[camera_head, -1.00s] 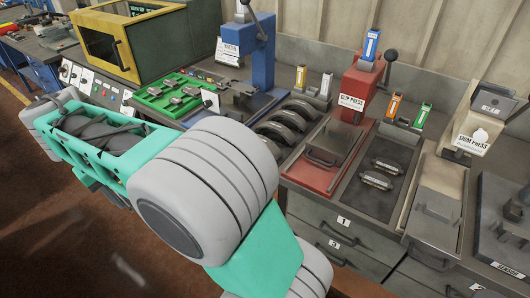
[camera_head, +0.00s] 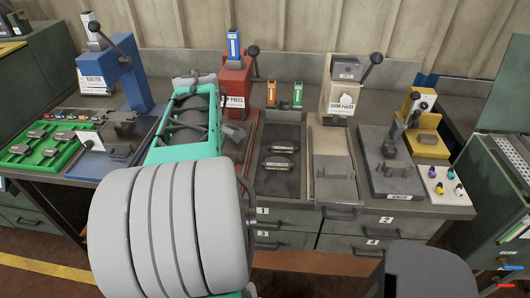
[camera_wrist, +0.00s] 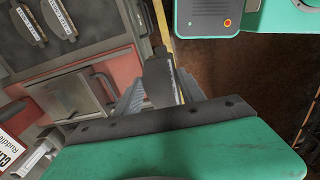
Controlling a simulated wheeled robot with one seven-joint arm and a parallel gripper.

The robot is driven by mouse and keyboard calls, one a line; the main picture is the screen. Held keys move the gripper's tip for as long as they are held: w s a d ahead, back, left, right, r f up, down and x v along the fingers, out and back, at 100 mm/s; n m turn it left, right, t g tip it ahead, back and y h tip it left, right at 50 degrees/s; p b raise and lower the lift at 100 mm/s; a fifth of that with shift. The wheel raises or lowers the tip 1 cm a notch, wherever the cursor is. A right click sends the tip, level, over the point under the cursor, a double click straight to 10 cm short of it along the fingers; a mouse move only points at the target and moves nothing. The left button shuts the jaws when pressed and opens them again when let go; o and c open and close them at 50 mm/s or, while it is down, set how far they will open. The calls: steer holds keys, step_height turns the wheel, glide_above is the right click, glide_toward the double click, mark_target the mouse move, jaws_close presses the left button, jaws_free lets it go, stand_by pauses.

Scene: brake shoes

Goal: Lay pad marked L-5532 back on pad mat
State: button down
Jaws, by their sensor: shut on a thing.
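My gripper (camera_wrist: 158,88) shows in the wrist view, its two ribbed fingers closed on a dark grey pad (camera_wrist: 159,78) seen nearly edge-on. No marking on the held pad can be read. In the head view my own forearm hides the gripper and the pad. The dark pad mat (camera_head: 268,187) lies right of the red slip press, with two labelled pads (camera_head: 283,146) (camera_head: 278,163) on it. The mat also shows at the top left of the wrist view (camera_wrist: 20,55). My gripper is apart from it, by the front of the slip press.
The red slip press (camera_head: 236,82) stands between my forearm and the mat. Orange and green holders (camera_head: 272,93) (camera_head: 297,94) stand behind the mat, and the beige shim press (camera_head: 340,95) is to its right. A green tray (camera_head: 42,142) with several pads lies at left.

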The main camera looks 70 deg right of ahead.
steer(key=s+d, duration=0.2)
steer(key=s, duration=0.6)
steer(key=p, duration=0.4)
glide_above(278, 186)
steer(key=shift+n, duration=0.3)
step_height(278, 186, down, 10)
steer(key=shift+s+d+f, duration=0.1)
steer(key=shift+d, duration=0.05)
step_height(278, 186, down, 3)
steer(key=shift+r, duration=0.2)
steer(key=shift+f, duration=0.35)
steer(key=c, duration=0.7)
jaws_free()
